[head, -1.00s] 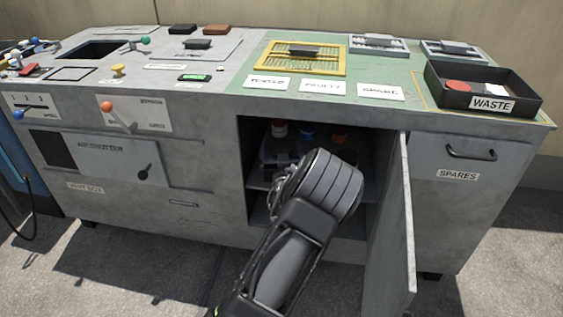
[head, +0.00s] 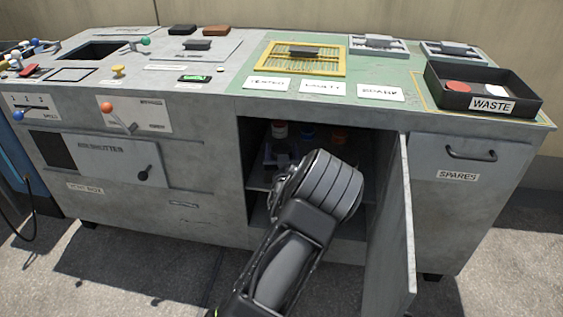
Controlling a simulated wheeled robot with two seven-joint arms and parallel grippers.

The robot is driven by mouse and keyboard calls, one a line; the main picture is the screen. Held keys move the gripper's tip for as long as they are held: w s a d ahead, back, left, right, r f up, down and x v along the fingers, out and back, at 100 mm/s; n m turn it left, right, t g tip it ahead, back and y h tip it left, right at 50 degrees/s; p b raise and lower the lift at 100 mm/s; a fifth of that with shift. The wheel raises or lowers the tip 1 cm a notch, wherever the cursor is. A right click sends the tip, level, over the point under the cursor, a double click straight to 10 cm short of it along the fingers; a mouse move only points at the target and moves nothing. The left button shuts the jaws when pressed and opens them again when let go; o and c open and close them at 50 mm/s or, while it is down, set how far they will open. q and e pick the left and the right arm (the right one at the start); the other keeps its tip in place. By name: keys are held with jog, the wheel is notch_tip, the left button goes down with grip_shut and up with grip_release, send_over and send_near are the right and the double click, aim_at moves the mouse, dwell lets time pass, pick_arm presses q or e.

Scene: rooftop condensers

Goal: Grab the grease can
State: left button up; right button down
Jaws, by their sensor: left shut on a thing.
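My left gripper (head: 277,157) reaches into the open cupboard of the grey bench. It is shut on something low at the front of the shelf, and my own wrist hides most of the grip. No label is readable, so I cannot tell by name which is the grease can. My right gripper is not in view.
The cupboard door (head: 397,230) stands open close to the right of my wrist. The cupboard shelf (head: 258,183) and side wall frame the hand. Above, the bench top holds a yellow-framed grid (head: 337,58), cards and a black waste tray (head: 517,88).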

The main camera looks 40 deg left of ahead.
pick_arm(q)
jog(key=c, duration=0.6)
jog(key=shift+r, duration=0.15)
notch_tip(320, 180, up, 10)
jog(key=p, duration=0.4)
dwell(0.3)
